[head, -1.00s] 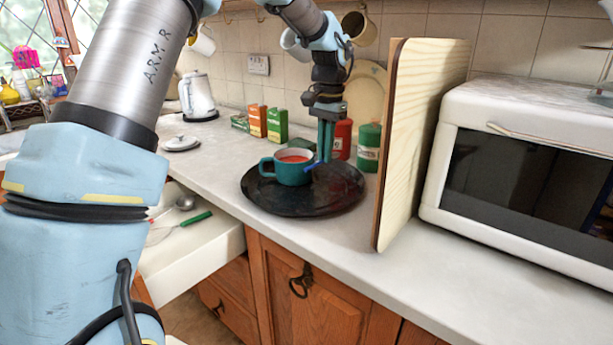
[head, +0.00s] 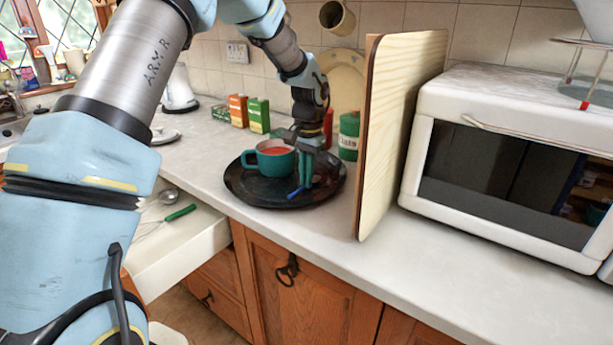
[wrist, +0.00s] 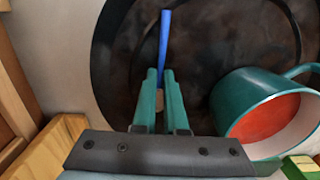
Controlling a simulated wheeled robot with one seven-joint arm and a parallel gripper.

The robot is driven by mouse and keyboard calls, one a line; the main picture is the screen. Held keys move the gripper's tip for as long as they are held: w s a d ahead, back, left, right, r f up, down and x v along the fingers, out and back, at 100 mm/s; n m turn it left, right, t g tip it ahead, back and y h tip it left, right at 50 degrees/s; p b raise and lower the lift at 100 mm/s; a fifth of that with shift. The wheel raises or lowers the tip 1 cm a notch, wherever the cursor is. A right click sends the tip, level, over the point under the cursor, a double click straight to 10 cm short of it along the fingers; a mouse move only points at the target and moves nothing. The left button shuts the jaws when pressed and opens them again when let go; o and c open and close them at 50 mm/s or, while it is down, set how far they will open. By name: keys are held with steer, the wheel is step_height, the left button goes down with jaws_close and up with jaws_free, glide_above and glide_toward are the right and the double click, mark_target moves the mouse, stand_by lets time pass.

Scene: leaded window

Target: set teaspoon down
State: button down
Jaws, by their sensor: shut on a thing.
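The teaspoon (head: 295,193) shows as a blue handle sticking out from my gripper, low over the dark round tray; its other end is hidden between the fingers. My gripper (head: 305,184) points down with its teal fingers shut on the teaspoon, at the near right of the mug. In the wrist view the blue handle (wrist: 164,48) extends past the fingertips (wrist: 160,76) over the tray (wrist: 222,38). I cannot tell whether the spoon touches the tray (head: 262,192). The teal mug (head: 262,163) with red liquid stands upright on the tray, beside the gripper.
A wooden board (head: 403,125) stands upright just right of the tray, with a white microwave (head: 440,110) beyond. A green canister (head: 349,140) and small boxes (head: 258,115) stand behind. An open drawer (head: 185,245) holding utensils is at the left front. The front counter is clear.

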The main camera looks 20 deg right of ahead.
steer(key=shift+f, duration=0.2)
steer(key=c, duration=1)
jaws_free()
step_height(320, 180, up, 12)
steer(key=b, duration=0.2)
steer(key=a+f+n, duration=0.2)
steer(key=a+n, duration=0.1)
steer(key=a, duration=0.8)
steer(key=a+f+n, duration=0.2)
steer(key=a+n, duration=0.1)
steer(key=a, duration=0.8)
steer(key=s+a+f+n, duration=0.1)
steer(key=s+a, duration=0.2)
steer(key=a, duration=0.2)
steer(key=s+a+f+n+t, duration=0.1)
steer(key=s+a+n, duration=0.1)
steer(key=s+a, duration=0.2)
steer(key=s+a+f+n, duration=0.1)
steer(key=s+a+n, duration=0.1)
steer(key=s+a, duration=0.2)
steer(key=shift+a+f+t+h, duration=0.3)
steer(key=shift+a, duration=0.55)
